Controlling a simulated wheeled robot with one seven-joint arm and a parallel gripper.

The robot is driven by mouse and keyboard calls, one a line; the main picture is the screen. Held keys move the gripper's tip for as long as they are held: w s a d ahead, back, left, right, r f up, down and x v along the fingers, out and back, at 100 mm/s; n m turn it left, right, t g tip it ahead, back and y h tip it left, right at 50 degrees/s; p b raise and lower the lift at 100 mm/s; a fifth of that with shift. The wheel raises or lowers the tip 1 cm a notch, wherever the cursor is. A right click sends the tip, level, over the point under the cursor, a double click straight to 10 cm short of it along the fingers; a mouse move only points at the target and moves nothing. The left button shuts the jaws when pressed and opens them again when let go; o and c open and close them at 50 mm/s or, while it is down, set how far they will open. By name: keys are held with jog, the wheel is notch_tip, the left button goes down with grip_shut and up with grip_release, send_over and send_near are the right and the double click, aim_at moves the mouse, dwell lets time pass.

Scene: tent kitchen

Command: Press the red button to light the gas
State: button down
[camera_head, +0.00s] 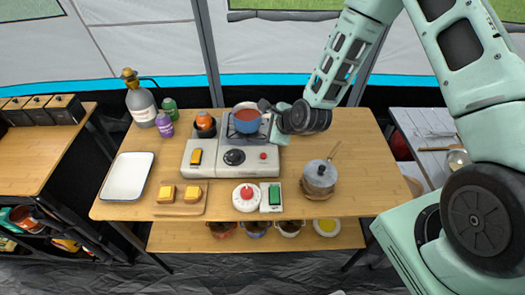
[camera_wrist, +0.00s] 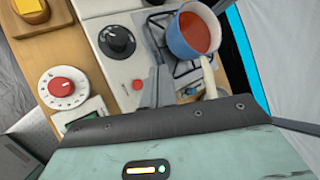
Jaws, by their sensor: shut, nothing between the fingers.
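The gas stove (camera_head: 214,172) stands on the wooden table, with a black knob (camera_head: 234,157) on its front. A small red button (camera_head: 263,155) sits right of the knob; it also shows in the wrist view (camera_wrist: 137,84), just left of my fingers. My gripper (camera_wrist: 158,88) is shut and empty, beside the button and apart from it as far as I can see. In the head view, my gripper (camera_head: 268,106) is by the right side of the blue pot. The blue pot (camera_wrist: 184,50) holds red liquid and stands on the burner grate.
A white timer with a red dial (camera_head: 246,196) and a green-faced device (camera_head: 271,197) stand in front of the stove. A lidded pot (camera_head: 320,177) is at right. A white tray (camera_head: 127,176) and a board with yellow-topped pieces (camera_head: 180,208) are at left.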

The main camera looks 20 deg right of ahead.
aim_at(266, 157)
dwell(0.3)
notch_tip(266, 157, down, 9)
jog(key=b, duration=0.6)
jog(key=shift+r, duration=0.1)
jog(key=shift+b, duration=0.3)
dwell(1.5)
jog(key=shift+f+b, duration=0.3)
jog(key=shift+f, duration=0.1)
jog(key=shift+f+b, duration=0.4)
jog(key=shift+f, duration=0.1)
dwell(0.6)
jog(key=shift+r, duration=0.1)
dwell(0.4)
jog(key=shift+r+p, duration=0.65)
jog(key=shift+r, duration=0.15)
